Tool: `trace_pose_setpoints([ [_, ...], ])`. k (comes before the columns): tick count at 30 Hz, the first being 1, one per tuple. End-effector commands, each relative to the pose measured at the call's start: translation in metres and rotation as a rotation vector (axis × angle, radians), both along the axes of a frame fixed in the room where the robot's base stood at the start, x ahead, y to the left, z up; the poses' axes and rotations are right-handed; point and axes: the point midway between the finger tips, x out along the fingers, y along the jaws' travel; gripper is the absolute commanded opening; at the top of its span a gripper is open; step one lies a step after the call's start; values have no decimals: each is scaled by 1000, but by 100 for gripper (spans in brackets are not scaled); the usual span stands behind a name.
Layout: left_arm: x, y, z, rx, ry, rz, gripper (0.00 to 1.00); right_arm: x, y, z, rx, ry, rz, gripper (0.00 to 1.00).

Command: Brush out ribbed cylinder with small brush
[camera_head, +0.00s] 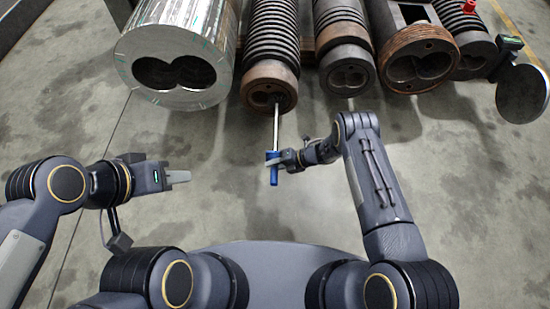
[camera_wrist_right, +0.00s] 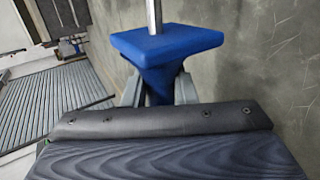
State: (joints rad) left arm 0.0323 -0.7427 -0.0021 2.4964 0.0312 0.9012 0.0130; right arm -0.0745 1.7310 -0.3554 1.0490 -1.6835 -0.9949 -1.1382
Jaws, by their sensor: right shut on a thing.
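The brush has a blue handle (camera_head: 273,169) and a thin metal rod (camera_head: 276,128). My right gripper (camera_head: 279,163) is shut on the handle. In the right wrist view the blue handle (camera_wrist_right: 160,48) sits between the fingers (camera_wrist_right: 157,90), with the rod (camera_wrist_right: 154,14) rising from its wide guard. The rod runs up to the rusty end face of a ribbed cylinder (camera_head: 274,35) and its far end is hidden, seemingly inside the bore. The bristles are not visible. My left gripper (camera_head: 182,177) is at the left, away from the brush; its finger opening is unclear.
A large smooth silver cylinder (camera_head: 174,60) with twin bores lies at the left. Another ribbed cylinder (camera_head: 342,45) and a rusty-ended barrel (camera_head: 420,50) lie to the right. A round dark disc (camera_head: 522,93) stands at the far right. The floor (camera_head: 215,215) between my arms is clear.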

Motion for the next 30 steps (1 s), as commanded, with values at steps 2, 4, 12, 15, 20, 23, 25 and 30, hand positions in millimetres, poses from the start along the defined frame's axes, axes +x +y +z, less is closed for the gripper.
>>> trace_pose_setpoints([
  [2, 0, 0, 7, 0, 0, 0, 36, -7, 0, 3, 2, 1, 0, 2],
  [4, 0, 0, 11, 0, 0, 0, 36, -13, 0, 3, 2, 0, 0, 2],
  [12, 0, 0, 25, 0, 0, 0, 36, -38, 0, 3, 2, 0, 0, 2],
  [15, 0, 0, 30, 0, 0, 0, 36, -47, 0, 3, 2, 1, 0, 2],
  [20, 0, 0, 36, 0, 0, 0, 36, -61, -1, 2, 1, 0, 0, 2],
  [23, 0, 0, 41, 0, 0, 0, 36, -70, -1, 2, 1, 0, -1, 2],
  [25, 0, 0, 44, 0, 0, 0, 36, -77, -1, 3, 2, -1, -1, 2],
  [30, 0, 0, 50, 0, 0, 0, 36, -92, -1, 2, 2, 0, 0, 2],
])
